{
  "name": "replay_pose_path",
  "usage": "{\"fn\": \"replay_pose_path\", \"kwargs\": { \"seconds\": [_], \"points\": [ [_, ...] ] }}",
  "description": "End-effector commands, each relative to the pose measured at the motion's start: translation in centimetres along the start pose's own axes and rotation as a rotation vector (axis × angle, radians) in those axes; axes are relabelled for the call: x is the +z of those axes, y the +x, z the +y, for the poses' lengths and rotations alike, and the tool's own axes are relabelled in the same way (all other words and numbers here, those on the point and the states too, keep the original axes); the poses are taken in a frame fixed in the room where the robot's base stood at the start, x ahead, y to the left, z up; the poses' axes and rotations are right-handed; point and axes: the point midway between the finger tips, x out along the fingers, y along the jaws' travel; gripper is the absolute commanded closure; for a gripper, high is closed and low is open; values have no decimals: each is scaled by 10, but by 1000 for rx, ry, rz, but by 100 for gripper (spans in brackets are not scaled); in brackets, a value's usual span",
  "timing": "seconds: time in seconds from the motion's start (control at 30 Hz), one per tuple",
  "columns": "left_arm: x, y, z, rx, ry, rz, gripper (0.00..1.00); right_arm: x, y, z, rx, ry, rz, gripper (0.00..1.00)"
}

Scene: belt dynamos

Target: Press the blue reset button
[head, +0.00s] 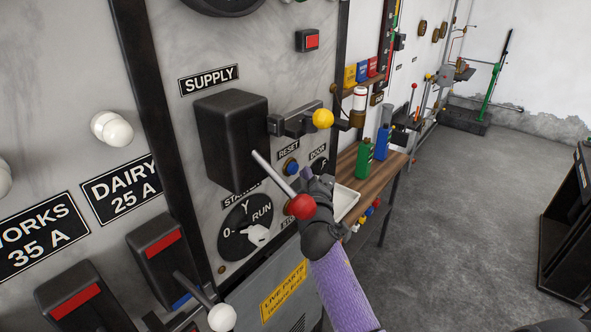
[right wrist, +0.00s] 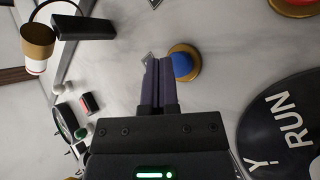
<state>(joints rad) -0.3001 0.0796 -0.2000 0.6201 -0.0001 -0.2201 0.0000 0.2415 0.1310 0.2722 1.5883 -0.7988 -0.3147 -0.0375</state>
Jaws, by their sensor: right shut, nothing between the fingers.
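The blue reset button (head: 291,168) sits in a brass ring under the RESET label (head: 289,149) on the grey panel. In the right wrist view the blue button (right wrist: 182,65) is just right of my fingertips. My right gripper (head: 307,174) is shut and empty, with its tips close to the button on its right side in the head view. The shut fingers (right wrist: 158,65) also show in the right wrist view; I cannot tell whether they touch the button or its ring. My left gripper is not in view.
A yellow-knobbed switch (head: 322,118) is above the button and the RUN dial (head: 244,228) is below left.

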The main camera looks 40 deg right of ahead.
Motion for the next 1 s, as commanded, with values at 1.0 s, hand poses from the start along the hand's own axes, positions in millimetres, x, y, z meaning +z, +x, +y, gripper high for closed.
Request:
{"fn": "replay_pose_path", "kwargs": {
  "seconds": [1.0],
  "points": [
    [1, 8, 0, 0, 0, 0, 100, -6, 8, -7, 0, 1, 1, 100]
  ]
}}
